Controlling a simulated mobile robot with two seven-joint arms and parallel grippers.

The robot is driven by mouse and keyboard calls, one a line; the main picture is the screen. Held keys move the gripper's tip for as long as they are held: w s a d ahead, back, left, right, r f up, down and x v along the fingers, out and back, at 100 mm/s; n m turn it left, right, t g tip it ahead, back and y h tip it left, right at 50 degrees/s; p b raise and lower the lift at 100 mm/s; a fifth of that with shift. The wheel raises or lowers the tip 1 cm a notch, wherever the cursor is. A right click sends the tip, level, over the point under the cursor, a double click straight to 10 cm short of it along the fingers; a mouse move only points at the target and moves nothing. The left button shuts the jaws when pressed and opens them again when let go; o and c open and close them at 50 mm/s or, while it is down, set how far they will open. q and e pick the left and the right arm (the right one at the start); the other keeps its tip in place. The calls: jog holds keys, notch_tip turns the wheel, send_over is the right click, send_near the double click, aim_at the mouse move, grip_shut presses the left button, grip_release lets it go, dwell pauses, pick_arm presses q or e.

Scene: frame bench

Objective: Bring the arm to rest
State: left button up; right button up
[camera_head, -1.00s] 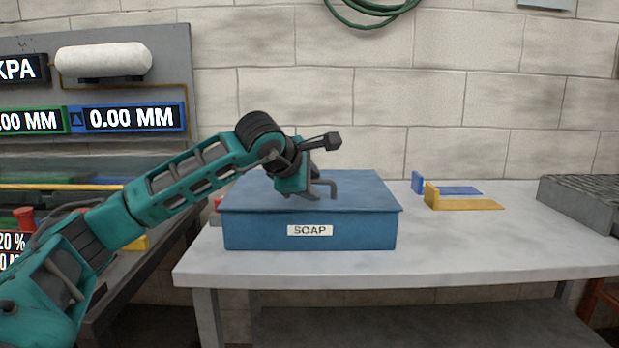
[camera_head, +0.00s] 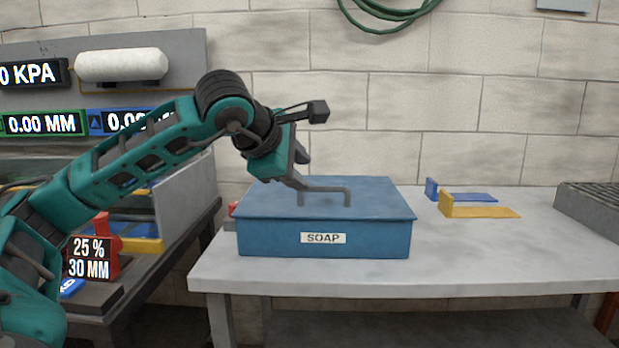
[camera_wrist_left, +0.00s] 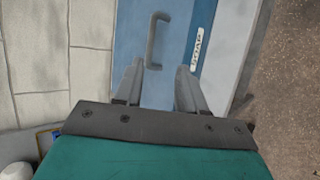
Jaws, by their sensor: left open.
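My left arm comes in from the left in the head view. Its gripper (camera_head: 302,172) is above the left part of the blue box labelled SOAP (camera_head: 325,237), close to the left end of the grey lid handle (camera_head: 325,190). In the left wrist view the two fingers (camera_wrist_left: 157,85) are spread apart with nothing between them. The handle (camera_wrist_left: 153,40) lies ahead of the fingertips there, on the blue lid (camera_wrist_left: 180,15). The lid is flat on the box. My right gripper is in neither view.
The box stands on a pale workbench (camera_head: 470,255). A yellow bracket (camera_head: 480,211) and a blue bracket (camera_head: 465,196) lie to its right, with a grey ribbed block (camera_head: 590,208) at the right edge. A red object (camera_head: 232,208) shows beside the box's left side. Display panels (camera_head: 100,122) stand at left.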

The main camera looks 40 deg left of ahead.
pick_arm(q)
jog(key=shift+s+r, duration=0.4)
